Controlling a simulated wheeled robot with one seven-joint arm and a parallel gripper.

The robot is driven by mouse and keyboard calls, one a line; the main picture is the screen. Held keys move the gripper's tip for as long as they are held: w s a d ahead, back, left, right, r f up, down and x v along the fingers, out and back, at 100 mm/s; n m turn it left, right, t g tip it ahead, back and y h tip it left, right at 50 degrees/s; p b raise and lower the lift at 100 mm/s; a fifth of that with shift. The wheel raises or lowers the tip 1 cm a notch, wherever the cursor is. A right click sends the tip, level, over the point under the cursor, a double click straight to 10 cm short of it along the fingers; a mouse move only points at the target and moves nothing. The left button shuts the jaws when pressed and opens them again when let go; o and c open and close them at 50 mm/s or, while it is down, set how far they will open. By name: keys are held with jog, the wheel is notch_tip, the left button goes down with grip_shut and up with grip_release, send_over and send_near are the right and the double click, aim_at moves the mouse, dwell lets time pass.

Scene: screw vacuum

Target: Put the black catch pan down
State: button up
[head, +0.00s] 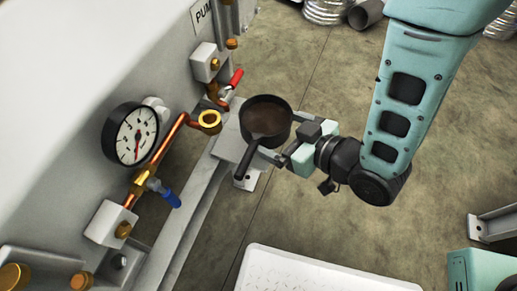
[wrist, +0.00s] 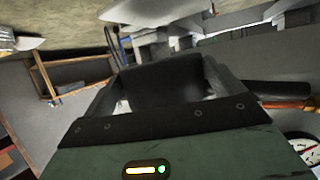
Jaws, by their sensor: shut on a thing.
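The black catch pan (head: 266,116) is a round, open pan with a brownish inside. Its handle (head: 246,162) points down and left in the head view. My gripper (head: 287,138) is shut on the pan from the right, with a finger on either side of its wall. In the wrist view the dark pan wall (wrist: 165,82) fills the space between the fingers, and the handle (wrist: 275,88) sticks out right. The pan appears over or beside a small light grey plate (head: 229,146) on the machine's side. I cannot tell if it touches the plate.
A pressure gauge (head: 131,134), copper piping (head: 169,141), a red-handled valve (head: 232,84) and a blue-handled valve (head: 171,199) line the machine at left. A white textured surface (head: 315,272) lies at the bottom. The concrete floor (head: 335,205) between is clear.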

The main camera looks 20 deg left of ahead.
aim_at(244, 120)
jog(key=a, duration=0.4)
jog(key=shift+w+a+r, duration=0.1)
jog(key=shift+w+a, duration=0.05)
jog(key=shift+a, duration=0.1)
jog(key=shift+f+b, duration=1)
jog(key=shift+f, duration=0.95)
notch_tip(244, 120, down, 3)
jog(key=shift+a+f+b, duration=0.15)
jog(key=shift+b, duration=0.8)
jog(key=o, duration=0.8)
jog(key=shift+o, duration=0.3)
